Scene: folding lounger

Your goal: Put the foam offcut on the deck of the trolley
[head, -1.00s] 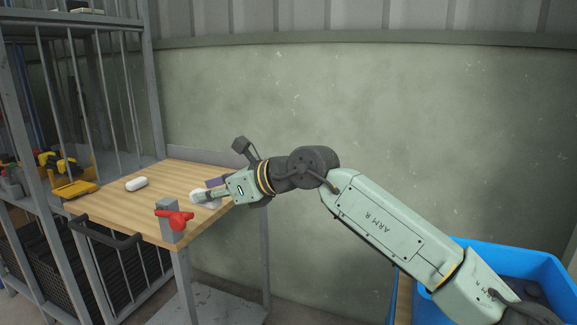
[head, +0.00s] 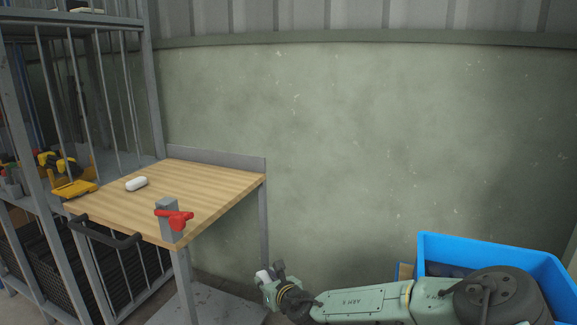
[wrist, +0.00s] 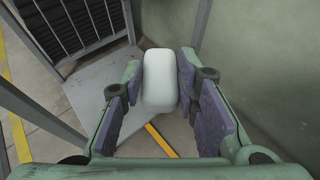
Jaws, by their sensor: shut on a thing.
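My gripper (head: 267,279) is low, at the right of the wooden-topped bench. It is shut on a white rounded block, seemingly the foam offcut (wrist: 160,80), which stands upright between the purple finger pads in the wrist view. A flat grey plate (head: 205,307), seemingly the trolley's deck, lies low beneath the bench. In the wrist view the plate (wrist: 105,85) is beyond and left of the block. The block is above the floor; I cannot tell how far above the plate it is.
A white capsule-shaped piece (head: 136,183) lies on the bench top (head: 205,187). A red-handled clamp (head: 174,219) is at its front corner. Grey bench legs (head: 184,288) stand around the plate. A blue crate (head: 480,246) is at the right, and a barred rack is at the left.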

